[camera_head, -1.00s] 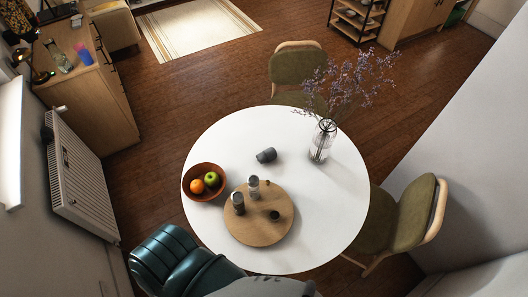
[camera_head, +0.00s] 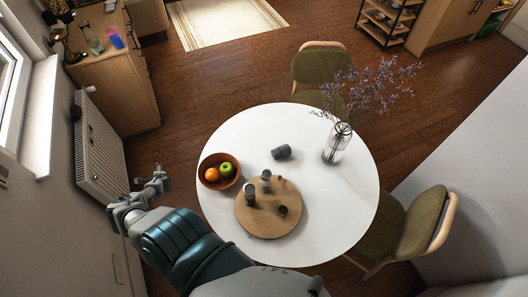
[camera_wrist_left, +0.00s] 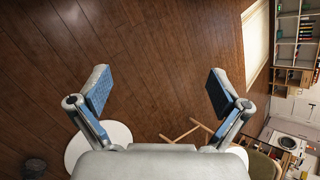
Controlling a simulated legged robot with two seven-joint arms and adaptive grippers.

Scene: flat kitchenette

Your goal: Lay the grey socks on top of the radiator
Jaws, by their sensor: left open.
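A small grey rolled bundle (camera_head: 281,152), which looks like the grey socks, lies on the white round table (camera_head: 335,205), between the fruit bowl and the vase. The white radiator (camera_head: 101,150) is on the left wall below the window sill. My left gripper (camera_head: 153,186) is open and empty, between the radiator and the table, left of the fruit bowl and apart from the bundle. In the left wrist view its two blue-padded fingers (camera_wrist_left: 156,92) are spread wide over bare floor. My right gripper is not in view.
On the table are a fruit bowl (camera_head: 219,171), a round wooden board (camera_head: 270,222) with shakers, and a glass vase (camera_head: 336,145) with tall dried stems. Green chairs (camera_head: 320,66) stand behind and right (camera_head: 420,225). A wooden cabinet (camera_head: 118,85) stands beyond the radiator.

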